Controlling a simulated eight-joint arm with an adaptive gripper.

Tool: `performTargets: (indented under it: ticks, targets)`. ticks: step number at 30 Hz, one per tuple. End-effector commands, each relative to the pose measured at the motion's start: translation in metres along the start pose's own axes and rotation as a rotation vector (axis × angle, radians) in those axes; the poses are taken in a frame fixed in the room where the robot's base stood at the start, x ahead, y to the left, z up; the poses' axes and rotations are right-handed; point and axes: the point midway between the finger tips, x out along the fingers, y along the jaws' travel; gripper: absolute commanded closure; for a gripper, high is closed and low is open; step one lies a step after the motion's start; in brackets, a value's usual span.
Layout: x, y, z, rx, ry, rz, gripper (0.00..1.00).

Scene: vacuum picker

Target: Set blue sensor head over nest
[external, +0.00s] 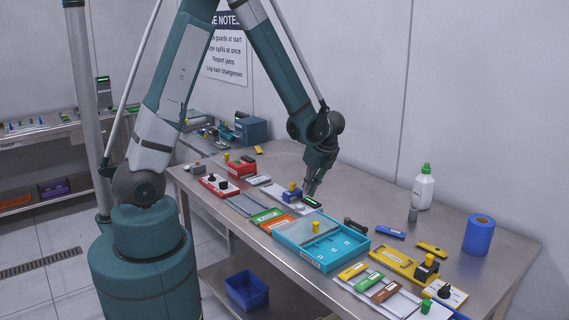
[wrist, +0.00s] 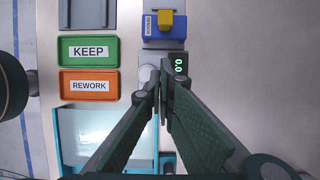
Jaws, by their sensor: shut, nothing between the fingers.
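A blue block with a yellow knob (external: 292,194) stands on the bench beyond the turquoise tray; it fits the blue sensor head, but its label is too small to read. It also shows at the top of the wrist view (wrist: 150,42). My gripper (external: 311,191) points down just right of this block, over a small device with a lit display (external: 313,202). In the wrist view my fingertips (wrist: 162,90) are together and empty, beside the display reading 0.0 (wrist: 179,65). I cannot tell which thing is the nest.
The turquoise tray (external: 300,262) has compartments and a clear cover part. Green KEEP (wrist: 88,65) and orange REWORK (wrist: 87,98) trays lie left of my gripper. A white bottle (external: 423,190) and blue roll (external: 479,235) stand at right.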

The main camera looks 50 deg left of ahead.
Motion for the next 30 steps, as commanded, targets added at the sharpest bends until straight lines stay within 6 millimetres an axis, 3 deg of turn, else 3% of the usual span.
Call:
performTargets:
  ticks: [5,15,30]
  targets:
    - [0.02,0.0,0.001,-0.002,0.0,0.0,1.0]
    - [0.03,0.0,0.032,-0.001,0.0,0.0,1.0]
    - [0.032,0.0,0.037,0.0,0.0,0.0,1.0]
